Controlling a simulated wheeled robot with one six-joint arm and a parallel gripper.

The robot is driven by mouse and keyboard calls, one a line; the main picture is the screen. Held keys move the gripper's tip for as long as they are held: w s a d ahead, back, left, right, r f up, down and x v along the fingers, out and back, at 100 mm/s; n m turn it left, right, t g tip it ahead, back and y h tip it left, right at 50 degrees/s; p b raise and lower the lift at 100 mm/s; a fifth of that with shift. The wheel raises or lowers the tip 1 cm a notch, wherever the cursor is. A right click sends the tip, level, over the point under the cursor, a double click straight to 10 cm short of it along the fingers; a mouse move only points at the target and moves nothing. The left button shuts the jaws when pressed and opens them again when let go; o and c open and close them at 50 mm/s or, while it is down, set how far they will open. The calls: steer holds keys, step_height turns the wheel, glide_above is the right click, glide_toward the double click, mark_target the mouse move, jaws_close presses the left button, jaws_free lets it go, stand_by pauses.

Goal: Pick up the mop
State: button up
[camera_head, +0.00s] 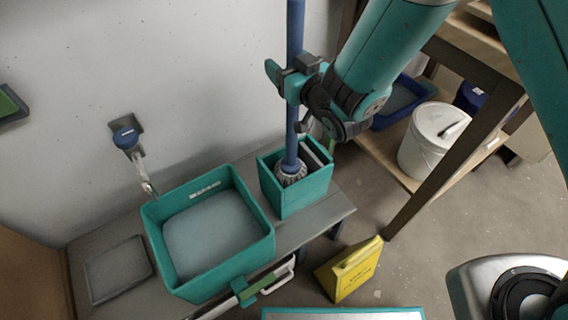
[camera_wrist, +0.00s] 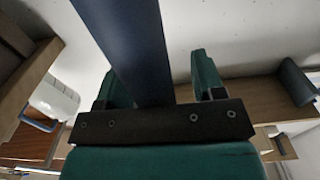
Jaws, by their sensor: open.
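The mop (camera_head: 294,92) stands upright with a blue handle and a pale grey head. Its head sits inside a small green bucket (camera_head: 301,194) in the head view. My gripper (camera_head: 287,79) is at the handle's upper part, with the handle between its jaws. In the wrist view the dark blue handle (camera_wrist: 130,45) passes between the two green fingers of my gripper (camera_wrist: 160,80). The fingers stand apart, with a visible gap between the handle and the right finger. Whether the left finger touches the handle cannot be told.
A large green basin (camera_head: 262,238) of greyish liquid stands left of the small bucket on a grey bench (camera_head: 325,212). A tap (camera_head: 127,138) is on the wall behind. A yellow floor sign (camera_head: 352,270) stands at front right. A wooden shelf holds a white bucket (camera_head: 428,140).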

steer(key=shift+w+d, duration=0.1)
steer(key=shift+d, duration=0.05)
steer(key=c, duration=1.1)
steer(key=shift+o, duration=0.2)
steer(key=shift+r, duration=0.1)
step_height(320, 180, up, 20)
steer(key=p, duration=1.8)
steer(key=shift+p, duration=0.4)
steer(key=o, duration=0.4)
jaws_close()
